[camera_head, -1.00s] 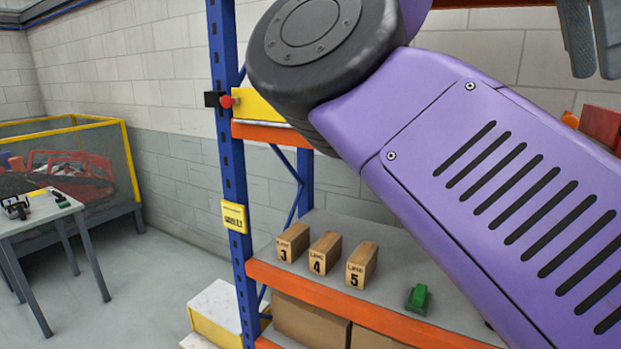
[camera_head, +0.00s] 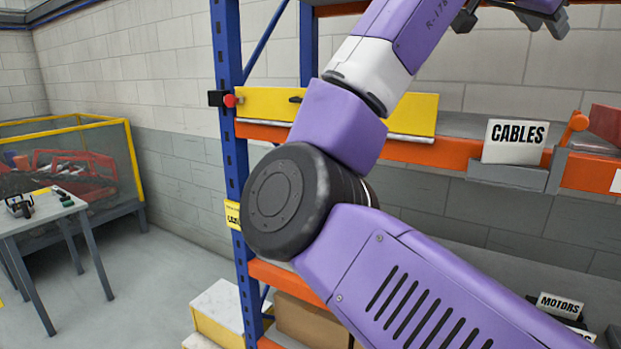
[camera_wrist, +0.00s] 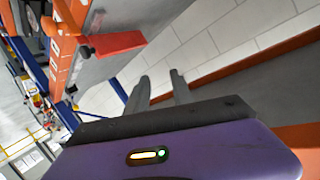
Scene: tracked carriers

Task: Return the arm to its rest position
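My purple arm fills the middle and right of the head view, with its dark round elbow joint in front of the rack's blue post and the forearm rising to the upper right. My gripper (camera_head: 545,12) is at the top edge of the head view, partly cut off, in front of the wall above the upper shelf. In the wrist view, its two grey fingers (camera_wrist: 160,92) stand apart with nothing visible between them. My arm hides part of the lower shelf.
The blue and orange rack (camera_head: 228,120) is close behind my arm. Its upper shelf has a yellow panel (camera_head: 415,112) and a CABLES sign (camera_head: 515,142); a MOTORS sign (camera_head: 560,305) shows lower right. A grey table (camera_head: 45,218) stands left, with open floor between.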

